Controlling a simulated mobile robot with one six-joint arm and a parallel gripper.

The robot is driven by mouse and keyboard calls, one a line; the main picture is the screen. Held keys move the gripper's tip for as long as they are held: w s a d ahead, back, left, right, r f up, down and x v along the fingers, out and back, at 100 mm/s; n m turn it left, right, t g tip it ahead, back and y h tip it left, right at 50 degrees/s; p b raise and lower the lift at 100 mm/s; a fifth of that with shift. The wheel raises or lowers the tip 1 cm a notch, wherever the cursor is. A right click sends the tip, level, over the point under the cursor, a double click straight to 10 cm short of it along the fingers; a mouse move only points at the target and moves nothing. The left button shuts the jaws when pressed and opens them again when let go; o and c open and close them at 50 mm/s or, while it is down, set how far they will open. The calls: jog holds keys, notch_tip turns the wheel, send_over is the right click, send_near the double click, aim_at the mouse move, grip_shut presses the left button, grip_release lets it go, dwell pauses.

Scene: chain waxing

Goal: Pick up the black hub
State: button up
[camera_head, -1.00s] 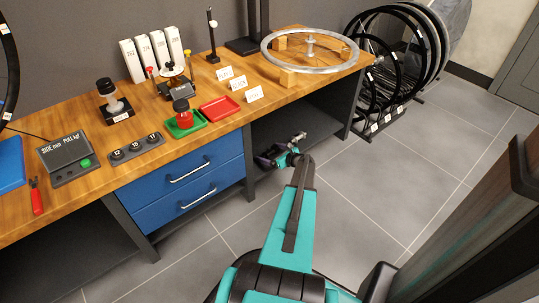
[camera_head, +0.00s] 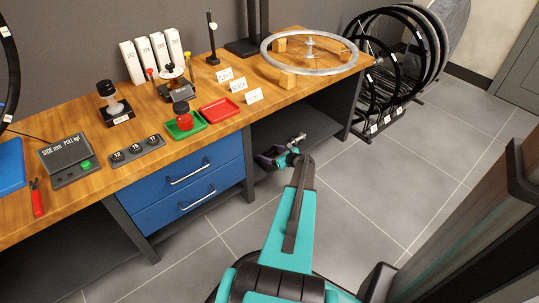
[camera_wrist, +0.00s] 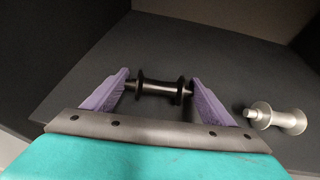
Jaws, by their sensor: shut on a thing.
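The black hub (camera_wrist: 160,87) lies crosswise between my gripper's purple fingers in the wrist view. My gripper (camera_wrist: 160,79) is shut on it, with one finger at each axle end. The hub is at the dark shelf under the bench; I cannot tell whether it still touches the shelf. In the head view my gripper (camera_head: 271,158) reaches under the bench top, right of the blue drawers, and the black hub cannot be made out there.
A silver hub (camera_wrist: 276,118) lies on the dark shelf (camera_wrist: 232,75) just right of my gripper. The bench top (camera_head: 225,133) hangs above, and the blue drawers (camera_head: 190,183) stand to the left. Open grey floor (camera_head: 365,185) lies to the right.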

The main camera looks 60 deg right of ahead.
aim_at(271, 154)
jog(key=r, duration=0.1)
jog(key=r+p, duration=0.1)
jog(key=r, duration=0.1)
jog(key=shift+s+a+r+p, duration=0.1)
jog(key=shift+s+a+p, duration=0.05)
jog(key=shift+s+p, duration=0.15)
jog(key=s+a+r+p, duration=0.1)
jog(key=s+a+p, duration=0.2)
jog(key=s, duration=1)
jog(key=a, duration=0.3)
jog(key=shift+s+a+p, duration=0.3)
jog(key=shift+s+a, duration=0.05)
jog(key=shift+s, duration=0.05)
jog(key=shift+r, duration=0.15)
